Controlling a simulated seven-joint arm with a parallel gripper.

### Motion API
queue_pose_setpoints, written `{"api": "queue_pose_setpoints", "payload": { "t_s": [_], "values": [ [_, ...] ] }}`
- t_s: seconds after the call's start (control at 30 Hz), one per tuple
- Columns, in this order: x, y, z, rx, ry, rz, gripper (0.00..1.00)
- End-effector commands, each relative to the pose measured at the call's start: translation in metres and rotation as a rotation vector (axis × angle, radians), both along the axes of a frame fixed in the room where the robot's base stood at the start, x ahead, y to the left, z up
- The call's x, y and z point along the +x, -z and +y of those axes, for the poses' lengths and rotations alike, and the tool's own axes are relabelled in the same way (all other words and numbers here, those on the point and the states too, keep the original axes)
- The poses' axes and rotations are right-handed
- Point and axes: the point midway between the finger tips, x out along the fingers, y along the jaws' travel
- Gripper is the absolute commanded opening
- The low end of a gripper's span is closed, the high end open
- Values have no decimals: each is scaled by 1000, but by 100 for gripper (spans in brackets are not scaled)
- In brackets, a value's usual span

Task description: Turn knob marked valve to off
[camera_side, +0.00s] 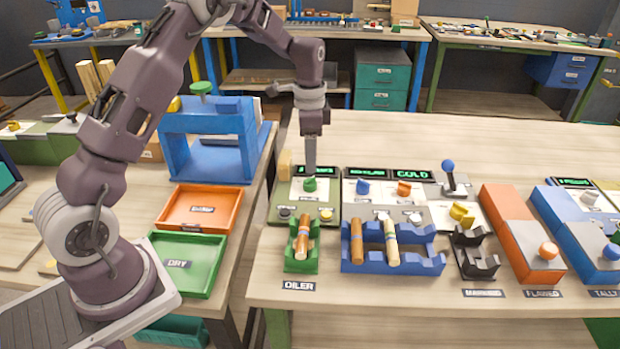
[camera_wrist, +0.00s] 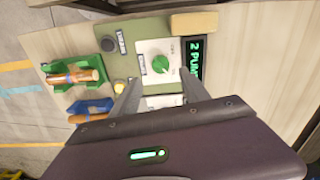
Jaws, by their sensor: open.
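A green knob (camera_side: 310,185) sits on a white plate on the olive-green oiler panel (camera_side: 275,213). In the wrist view the knob (camera_wrist: 160,64) is round with a pale pointer line, and small marks on the plate are too blurred to read. No label that I can read says valve. My gripper (camera_side: 310,172) points down just above the knob, and its lower end overlaps the knob in the side view. In the wrist view my gripper (camera_wrist: 160,88) has its two fingers apart, with nothing between them. The knob shows just beyond the fingertips, and I cannot tell whether they touch it.
A display (camera_wrist: 195,62) reading "2 PUM…" stands beside the knob plate. The panel also has a dark button (camera_wrist: 108,44) and a yellow button (camera_wrist: 120,86). A green cradle (camera_side: 301,265) and a blue rack (camera_side: 348,268) hold wooden pieces in front. Other control panels stand to the right.

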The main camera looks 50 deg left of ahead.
Motion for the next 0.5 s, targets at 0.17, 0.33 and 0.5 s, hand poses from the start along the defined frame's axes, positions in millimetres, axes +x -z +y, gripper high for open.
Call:
{"api": "queue_pose_setpoints", "payload": {
  "t_s": [0.17, 0.33, 0.5],
  "values": [
    [1, 30, 2, -1, 11, 10, 54],
    [1, 61, 1, -1, 10, 8, 54],
    [1, 76, 1, 0, 10, 6, 54]
  ]
}}
